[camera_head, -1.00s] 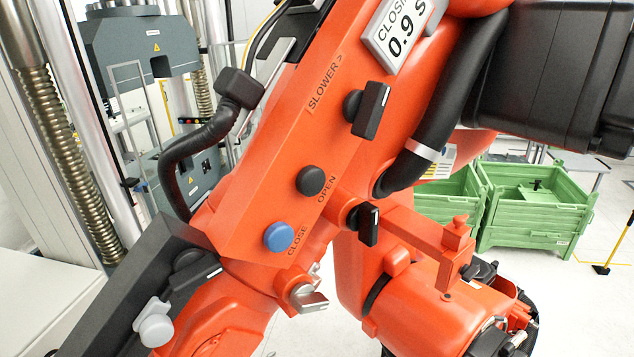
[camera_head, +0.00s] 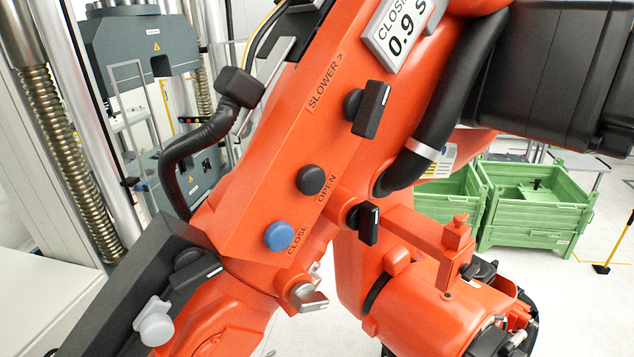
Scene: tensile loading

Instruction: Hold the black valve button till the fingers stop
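The black valve button (camera_head: 311,180) is a round knob beside the word OPEN on a sloping orange panel (camera_head: 270,190). It stands out from the panel, and nothing is seen touching it. A blue button (camera_head: 279,237) sits below it beside the word CLOSE. A white display (camera_head: 402,35) at the top shows part of a word beginning CLOS and 0.9 S, cut by the frame edge. A black knob (camera_head: 371,108) sits by the label SLOWER. I cannot make out my gripper or its fingers in this view.
A black hose (camera_head: 185,150) bends along the panel's left side. A black lever knob (camera_head: 367,222) and an orange bracket (camera_head: 420,235) stand to the right. A grey testing machine (camera_head: 140,42) with screw columns is behind left. Green crates (camera_head: 535,205) stand on the floor at right.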

